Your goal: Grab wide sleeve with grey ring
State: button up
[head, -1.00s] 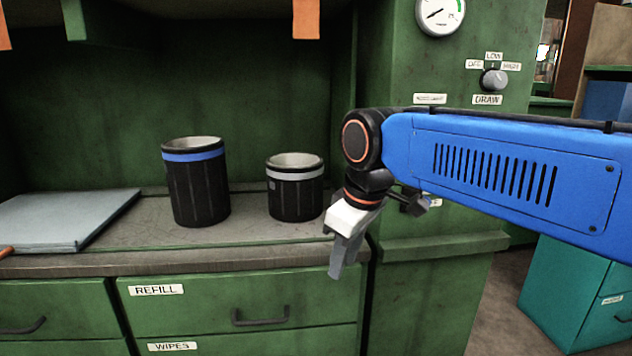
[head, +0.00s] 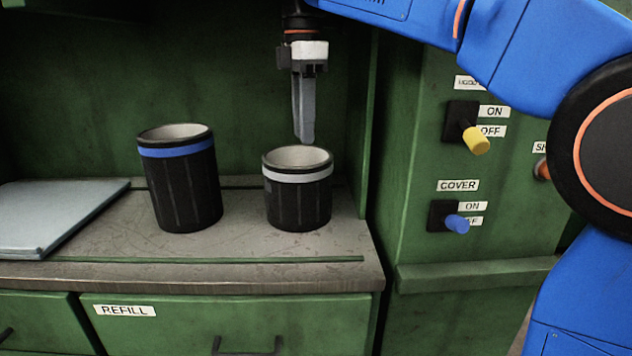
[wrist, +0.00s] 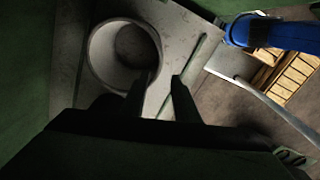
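The wide sleeve with the grey ring (head: 298,203) is a short black ribbed cylinder, open at the top with a pale inside. It stands upright on the grey worktop in the head view. My gripper (head: 304,140) points down just above its far right rim, with nothing held. In the wrist view the sleeve's round mouth (wrist: 97,68) lies left of centre. The two fingers of my gripper (wrist: 162,78) are apart there, the left one overlapping the mouth's edge and the right one outside it. Contact with the rim cannot be told.
A taller black sleeve with a blue ring (head: 182,190) stands to the left, with a clear gap between. A flat grey-blue slab (head: 50,215) lies far left. The green cabinet wall (head: 200,70) is behind, and a panel with yellow and blue switches (head: 457,222) is right.

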aim_at(298, 178)
jog(key=shift+w+a, duration=0.1)
jog(key=shift+w, duration=0.05)
jog(key=shift+f, duration=0.4)
notch_tip(298, 178, down, 6)
jog(key=shift+r, duration=0.1)
jog(key=f, duration=0.2)
jog(key=d+f, duration=0.1)
jog(key=f, duration=0.2)
jog(key=shift+f, duration=0.1)
grip_shut()
dwell(1.1)
